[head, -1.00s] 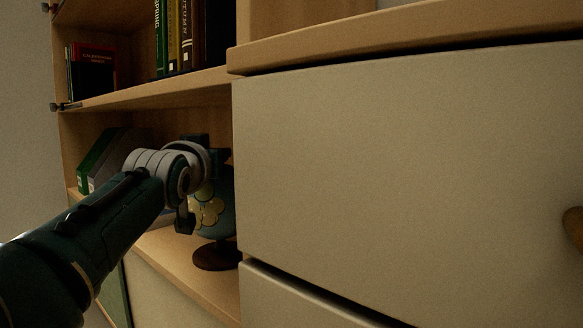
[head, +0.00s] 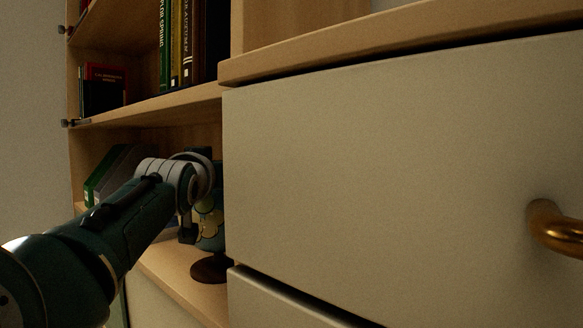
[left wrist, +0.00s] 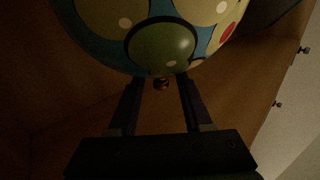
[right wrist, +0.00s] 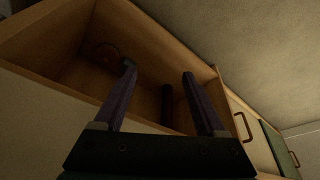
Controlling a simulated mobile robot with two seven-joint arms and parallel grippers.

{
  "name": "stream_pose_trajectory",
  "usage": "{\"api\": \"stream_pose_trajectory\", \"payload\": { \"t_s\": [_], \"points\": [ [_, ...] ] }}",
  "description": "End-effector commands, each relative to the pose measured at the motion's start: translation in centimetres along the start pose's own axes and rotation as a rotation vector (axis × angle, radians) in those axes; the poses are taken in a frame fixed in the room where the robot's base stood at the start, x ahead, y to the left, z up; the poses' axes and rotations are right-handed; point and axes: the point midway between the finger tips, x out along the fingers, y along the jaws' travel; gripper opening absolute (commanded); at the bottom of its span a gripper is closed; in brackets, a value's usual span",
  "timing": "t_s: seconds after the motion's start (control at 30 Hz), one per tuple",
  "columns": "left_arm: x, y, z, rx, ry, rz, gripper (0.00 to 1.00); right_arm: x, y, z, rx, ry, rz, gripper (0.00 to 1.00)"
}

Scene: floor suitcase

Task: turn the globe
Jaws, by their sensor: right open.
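The globe (head: 210,228) is blue with yellow-green patches and stands on a dark round base (head: 210,269) on the lower shelf. Its right side is hidden by the cabinet front, its upper part by my left gripper. My left gripper (head: 196,197) is at the globe's near side. In the left wrist view, the globe (left wrist: 160,40) fills the top of the picture, with a small brass knob (left wrist: 161,84) between the spread fingertips. Whether the fingers touch the globe is unclear. My right gripper (right wrist: 159,72) is open and empty, away from the globe, and outside the head view.
The large cream drawer front (head: 400,160) with a brass handle (head: 558,230) fills the right side, close to the globe. Books (head: 185,45) stand on the upper shelf (head: 150,107). A green and grey box-like item (head: 112,172) stands left of the globe.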

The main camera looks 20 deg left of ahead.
Motion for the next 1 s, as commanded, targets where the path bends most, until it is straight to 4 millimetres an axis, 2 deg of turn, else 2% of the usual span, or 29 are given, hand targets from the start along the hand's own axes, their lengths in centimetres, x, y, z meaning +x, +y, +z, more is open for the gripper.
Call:
{"api": "stream_pose_trajectory", "payload": {
  "t_s": [0.2,0.37,0.7,0.83,1.0],
  "points": [
    [-0.1,-0.1,-0.1,0.0,0.0,-0.001,0.49,-0.1,0.0,-0.1,0.0,0.0,0.0,0.73],
    [-1.1,0.0,-0.3,0.001,-0.001,-0.001,0.49,-1.4,0.1,-0.5,0.0,0.0,0.0,0.73],
    [-6.8,0.0,-0.5,0.001,-0.003,0.0,0.49,-5.7,0.3,-1.8,-0.003,0.0,0.003,0.73],
    [-8.6,0.0,-0.3,0.0,-0.002,0.0,0.49,-6.6,0.4,-2.1,-0.005,0.0,0.005,0.73],
    [-9.8,0.0,-0.1,-0.001,-0.001,0.001,0.49,-7.0,0.4,-2.2,-0.005,0.0,0.005,0.73]
  ]
}}
